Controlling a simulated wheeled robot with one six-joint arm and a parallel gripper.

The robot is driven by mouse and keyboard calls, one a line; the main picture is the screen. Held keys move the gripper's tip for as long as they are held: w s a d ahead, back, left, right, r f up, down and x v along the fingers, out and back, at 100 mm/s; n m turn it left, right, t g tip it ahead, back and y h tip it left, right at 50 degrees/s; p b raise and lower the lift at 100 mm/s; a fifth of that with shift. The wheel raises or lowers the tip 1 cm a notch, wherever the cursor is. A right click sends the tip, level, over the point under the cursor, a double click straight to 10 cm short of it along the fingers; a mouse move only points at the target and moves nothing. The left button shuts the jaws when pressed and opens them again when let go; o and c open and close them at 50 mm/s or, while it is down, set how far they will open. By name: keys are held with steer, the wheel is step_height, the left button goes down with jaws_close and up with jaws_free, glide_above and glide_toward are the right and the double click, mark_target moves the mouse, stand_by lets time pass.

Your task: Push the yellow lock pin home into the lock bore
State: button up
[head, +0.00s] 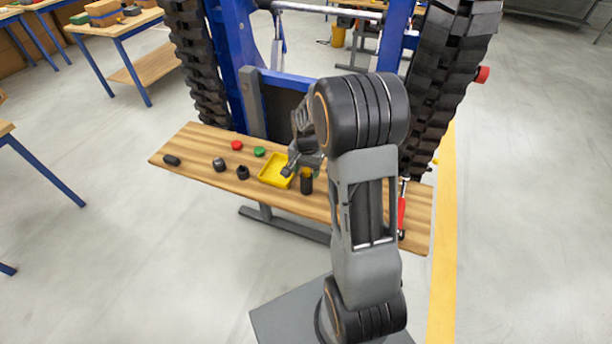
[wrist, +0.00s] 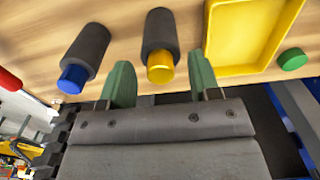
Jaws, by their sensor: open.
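A dark cylinder with a yellow end, apparently the yellow lock pin (wrist: 160,62), shows in the wrist view at the wooden bench. Gaps show on both sides, and nothing is held. In the head view, my gripper (head: 303,158) is over the bench, partly hidden by my arm. I cannot make out the lock bore in either view.
Red (head: 236,145) and green (head: 259,152) discs and several dark parts lie on the bench (head: 195,146). Blue-framed tracked carrier (head: 247,62) rises behind.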

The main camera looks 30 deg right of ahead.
steer(key=shift+f, duration=0.35)
steer(key=c, duration=1)
